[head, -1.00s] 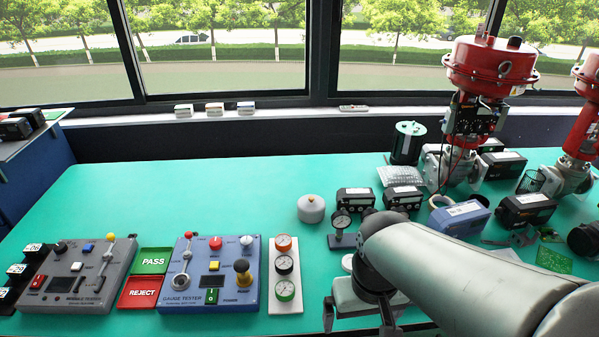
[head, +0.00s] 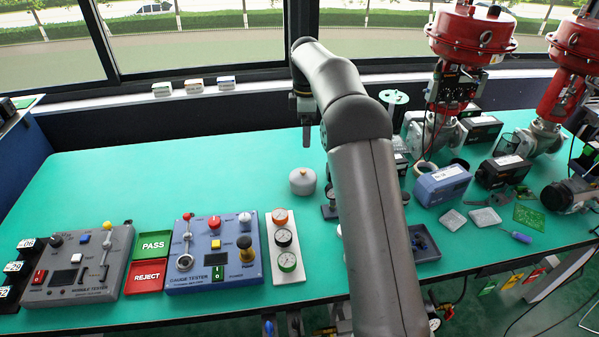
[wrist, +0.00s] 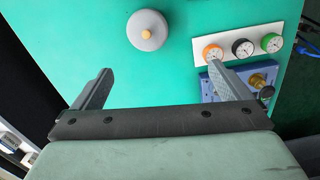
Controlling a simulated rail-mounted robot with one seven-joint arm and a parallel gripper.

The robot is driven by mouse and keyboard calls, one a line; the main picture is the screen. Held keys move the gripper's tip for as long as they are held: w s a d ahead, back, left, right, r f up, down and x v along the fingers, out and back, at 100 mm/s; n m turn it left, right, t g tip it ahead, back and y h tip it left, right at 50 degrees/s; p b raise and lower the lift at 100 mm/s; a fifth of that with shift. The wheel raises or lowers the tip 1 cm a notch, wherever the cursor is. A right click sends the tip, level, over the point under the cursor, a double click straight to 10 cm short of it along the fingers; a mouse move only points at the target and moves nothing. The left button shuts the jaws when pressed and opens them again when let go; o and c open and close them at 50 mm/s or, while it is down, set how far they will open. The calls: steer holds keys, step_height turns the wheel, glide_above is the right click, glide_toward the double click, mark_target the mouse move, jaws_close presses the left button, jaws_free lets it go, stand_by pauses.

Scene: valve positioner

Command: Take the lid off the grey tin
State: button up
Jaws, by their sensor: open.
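The grey tin (head: 303,182) stands upright on the green bench, its lid on and a small knob on top. In the wrist view the tin (wrist: 146,32) is seen from above, round and grey with a tan knob at its centre. My gripper (head: 306,137) is raised above the bench, pointing down, above and just behind the tin in the head view. In the wrist view my gripper (wrist: 160,72) has its two fingers wide apart with nothing between them. The tin lies beyond the fingertips, apart from them.
A white panel with three gauges (head: 284,247) and the blue gauge tester (head: 213,252) stand in front of the tin. A small dial gauge (head: 329,204) is to its right, partly behind my arm. The bench left of the tin is clear.

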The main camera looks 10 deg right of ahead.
steer(key=w+f+n, duration=0.1)
steer(key=w+f, duration=0.1)
steer(key=p, duration=0.2)
glide_above(303, 171)
steer(key=shift+n, duration=0.3)
step_height(303, 171, down, 12)
steer(key=shift+s+r, duration=0.1)
steer(key=shift+r, duration=0.15)
steer(key=shift+f+p, duration=0.9)
steer(key=shift+f, duration=1.85)
steer(key=shift+c, duration=0.4)
